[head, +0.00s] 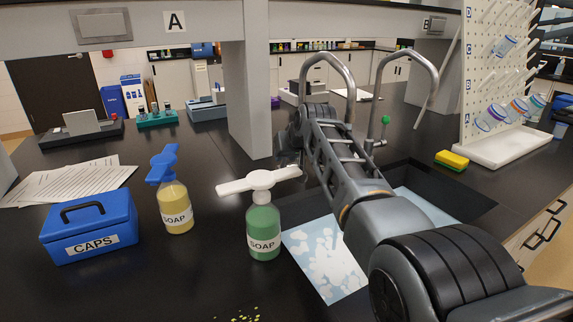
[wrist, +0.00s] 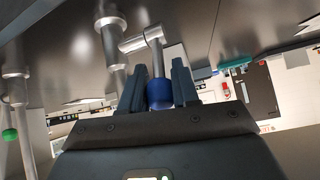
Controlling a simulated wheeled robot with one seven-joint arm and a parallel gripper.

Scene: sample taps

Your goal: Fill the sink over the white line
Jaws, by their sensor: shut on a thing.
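My gripper (wrist: 157,78) is shut on a blue tap knob (wrist: 159,94), which sits between its two fingers in the wrist view. In the head view my arm reaches over the sink to the left tap (head: 326,60), and its end there is dark and partly hidden. A second curved tap (head: 409,57) with a green knob (head: 385,119) stands to the right. The dark sink (head: 462,198) holds pale blue water with white foam (head: 325,255). My arm covers much of the sink. I cannot make out a white line or a stream of water.
A green soap bottle (head: 263,230) with a white top stands by the sink's near left edge. A yellow soap bottle (head: 174,207) and a blue caps box (head: 88,228) stand left. A grey post (head: 246,95) rises behind. A yellow sponge (head: 452,160) and a pegboard rack (head: 487,75) are right.

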